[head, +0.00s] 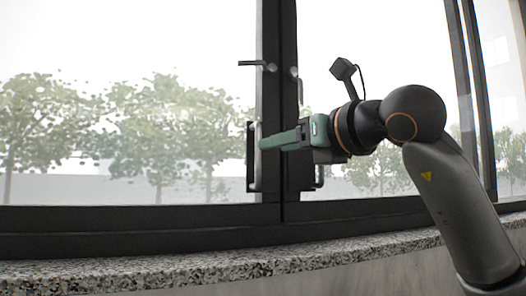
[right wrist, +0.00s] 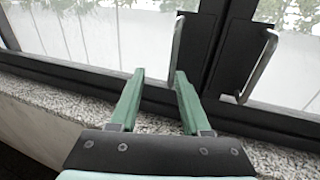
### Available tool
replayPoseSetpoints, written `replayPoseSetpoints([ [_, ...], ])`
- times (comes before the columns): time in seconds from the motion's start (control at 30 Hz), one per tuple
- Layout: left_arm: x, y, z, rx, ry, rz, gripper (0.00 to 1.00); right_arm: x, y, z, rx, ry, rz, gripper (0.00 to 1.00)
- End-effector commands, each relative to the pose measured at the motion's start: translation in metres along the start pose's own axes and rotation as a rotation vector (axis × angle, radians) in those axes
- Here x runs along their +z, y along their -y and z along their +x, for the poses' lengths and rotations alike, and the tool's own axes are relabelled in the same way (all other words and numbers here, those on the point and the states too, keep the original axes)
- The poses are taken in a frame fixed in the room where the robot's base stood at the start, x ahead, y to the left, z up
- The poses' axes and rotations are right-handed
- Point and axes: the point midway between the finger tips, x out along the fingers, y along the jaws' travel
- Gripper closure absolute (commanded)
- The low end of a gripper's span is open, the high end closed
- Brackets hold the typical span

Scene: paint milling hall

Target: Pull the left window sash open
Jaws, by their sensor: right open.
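The left window sash (head: 268,110) is a dark-framed pane on the left side of the window. Its upright metal bar handle (head: 258,160) sits on the frame near the sash's right edge. The handle also shows in the right wrist view (right wrist: 177,42). My right gripper (head: 262,144) reaches in from the right with its green fingers at the handle. In the right wrist view the fingers (right wrist: 159,75) are apart, and the handle's lower end is close to the right fingertip. I cannot tell whether they touch. My left gripper is not in view.
A second bar handle (right wrist: 258,66) is on the neighbouring sash to the right. A small lever (head: 252,63) sticks out left above the handle. A speckled stone sill (head: 150,270) runs below the window frame. The space left of the handle looks clear.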

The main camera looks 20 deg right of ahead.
Motion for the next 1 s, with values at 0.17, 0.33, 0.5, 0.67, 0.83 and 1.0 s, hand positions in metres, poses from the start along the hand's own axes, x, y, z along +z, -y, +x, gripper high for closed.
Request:
replayPoseSetpoints([
  [0.17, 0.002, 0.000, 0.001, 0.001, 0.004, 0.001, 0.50, 0.018, 0.014, -0.015, -0.076, 0.034, -0.010, 0.53],
  [0.33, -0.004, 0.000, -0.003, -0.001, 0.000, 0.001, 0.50, 0.020, 0.015, 0.004, -0.077, 0.031, -0.009, 0.53],
  [0.5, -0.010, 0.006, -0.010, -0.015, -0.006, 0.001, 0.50, 0.022, 0.017, 0.039, -0.075, 0.029, -0.009, 0.53],
  [0.67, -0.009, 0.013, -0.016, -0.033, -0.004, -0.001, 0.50, 0.024, 0.019, 0.071, -0.073, 0.031, -0.008, 0.53],
  [0.83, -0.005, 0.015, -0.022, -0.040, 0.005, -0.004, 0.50, 0.024, 0.021, 0.096, -0.074, 0.031, -0.009, 0.53],
  [1.0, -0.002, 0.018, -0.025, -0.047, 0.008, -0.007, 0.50, 0.023, 0.022, 0.107, -0.073, 0.033, -0.010, 0.53],
])
